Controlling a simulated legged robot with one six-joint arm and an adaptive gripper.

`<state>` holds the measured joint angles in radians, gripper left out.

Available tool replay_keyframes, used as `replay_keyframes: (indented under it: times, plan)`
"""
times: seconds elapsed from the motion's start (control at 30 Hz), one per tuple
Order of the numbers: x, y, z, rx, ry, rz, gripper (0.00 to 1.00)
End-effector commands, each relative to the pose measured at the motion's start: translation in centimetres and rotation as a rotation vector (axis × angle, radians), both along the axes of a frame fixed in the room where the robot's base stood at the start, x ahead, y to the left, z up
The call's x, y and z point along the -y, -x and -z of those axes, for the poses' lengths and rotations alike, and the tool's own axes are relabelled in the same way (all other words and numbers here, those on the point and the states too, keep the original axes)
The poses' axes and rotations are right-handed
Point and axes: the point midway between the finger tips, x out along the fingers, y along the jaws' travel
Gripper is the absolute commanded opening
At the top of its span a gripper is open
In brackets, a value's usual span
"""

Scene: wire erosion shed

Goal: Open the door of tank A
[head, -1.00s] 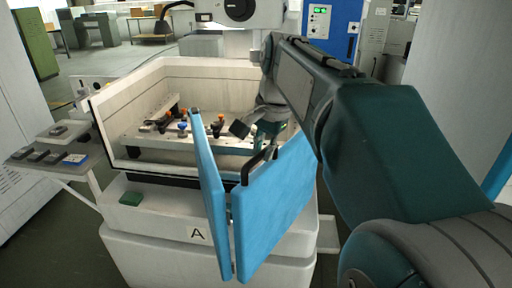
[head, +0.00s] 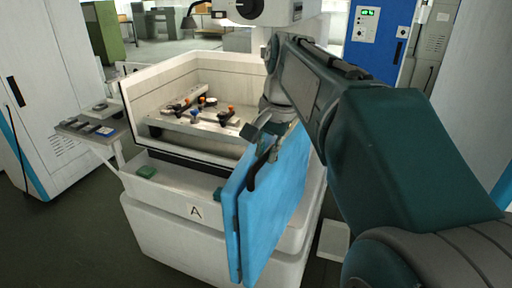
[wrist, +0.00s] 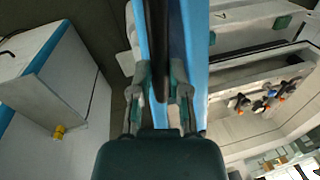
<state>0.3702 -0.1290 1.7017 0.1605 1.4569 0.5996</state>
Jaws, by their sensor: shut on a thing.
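Tank A is a white, open-topped machine tank (head: 150,108) with a plate marked "A" (head: 195,212) on its front. Its blue door has two panels folded almost flat against each other at the tank's front right: a right panel (head: 285,195) and a narrow-looking left panel (head: 232,225). A black bar handle (head: 262,170) stands on the door. My gripper (head: 270,146) is at the handle's upper end. In the wrist view, my gripper's fingers (wrist: 160,80) are on either side of the dark handle (wrist: 158,40), shut on it. The fingertip contact is partly hidden in the head view.
A side shelf with small blocks (head: 95,125) juts out left. A white cabinet (head: 50,100) is further left, and a blue control cabinet (head: 375,40) stands behind. Floor shows in front left.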

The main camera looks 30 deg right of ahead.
Motion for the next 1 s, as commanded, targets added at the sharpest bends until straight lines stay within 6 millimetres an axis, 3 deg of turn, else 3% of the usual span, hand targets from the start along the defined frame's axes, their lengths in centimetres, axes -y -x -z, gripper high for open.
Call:
replay_keyframes:
  times: [0.5,0.53,0.6,1.0]
  plan:
    - [0.14,-0.13,-0.09,0.005,0.003,-0.006,0.0]
    - [0.14,-0.11,-0.08,0.005,0.003,-0.006,0.31]
    - [0.11,-0.1,-0.06,0.005,0.002,-0.006,0.57]
    - [0.09,-0.02,-0.27,0.002,0.0,-0.006,0.57]
